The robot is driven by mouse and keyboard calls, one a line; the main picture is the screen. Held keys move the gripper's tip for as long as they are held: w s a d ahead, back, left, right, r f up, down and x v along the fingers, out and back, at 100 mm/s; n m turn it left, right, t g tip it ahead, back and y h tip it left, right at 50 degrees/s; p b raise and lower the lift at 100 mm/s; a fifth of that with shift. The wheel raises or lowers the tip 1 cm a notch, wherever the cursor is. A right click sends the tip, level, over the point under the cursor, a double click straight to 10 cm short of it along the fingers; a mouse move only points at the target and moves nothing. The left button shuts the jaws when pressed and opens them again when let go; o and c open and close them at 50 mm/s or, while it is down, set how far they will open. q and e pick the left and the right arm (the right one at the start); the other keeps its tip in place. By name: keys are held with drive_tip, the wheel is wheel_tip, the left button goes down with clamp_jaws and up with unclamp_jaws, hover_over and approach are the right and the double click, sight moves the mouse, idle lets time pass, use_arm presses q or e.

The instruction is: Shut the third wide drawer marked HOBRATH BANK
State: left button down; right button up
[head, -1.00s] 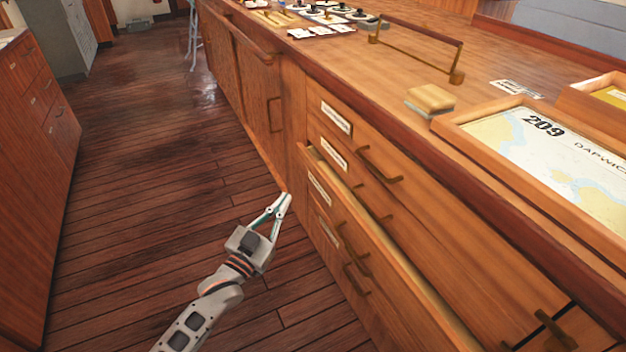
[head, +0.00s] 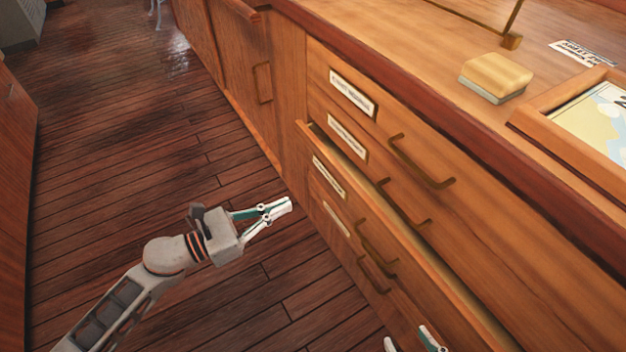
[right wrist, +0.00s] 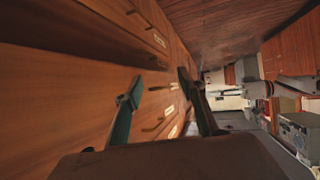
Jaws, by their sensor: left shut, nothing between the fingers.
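The third wide drawer (head: 352,208) in the head view stands partly open. Its front juts out from the cabinet and a dark gap shows behind its top edge. Its white label (head: 329,177) is too small to read, and its dark handle (head: 376,240) is below and right of the label. My left gripper (head: 288,205) is shut and empty, over the floor just left of the drawer fronts. My right gripper (head: 410,343) shows only its fingertips at the bottom edge, in front of the lower drawers. In the right wrist view its fingers (right wrist: 157,88) are apart with nothing between them.
The upper two drawers (head: 420,130) look flush. A fourth label (head: 336,218) shows lower down. A yellow-topped block (head: 497,73) and a framed chart (head: 600,120) are on the worktop. The plank floor (head: 130,170) left of the cabinet is clear.

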sight(344, 178)
use_arm(q)
drive_tip(key=x, duration=1.2)
drive_tip(key=shift+w+d, duration=0.1)
drive_tip(key=shift+d, duration=0.2)
drive_tip(key=shift+w+d, duration=0.3)
drive_tip(key=shift+d, duration=0.1)
drive_tip(key=shift+w+d, duration=0.1)
use_arm(e)
drive_tip(key=shift+s+f, duration=0.25)
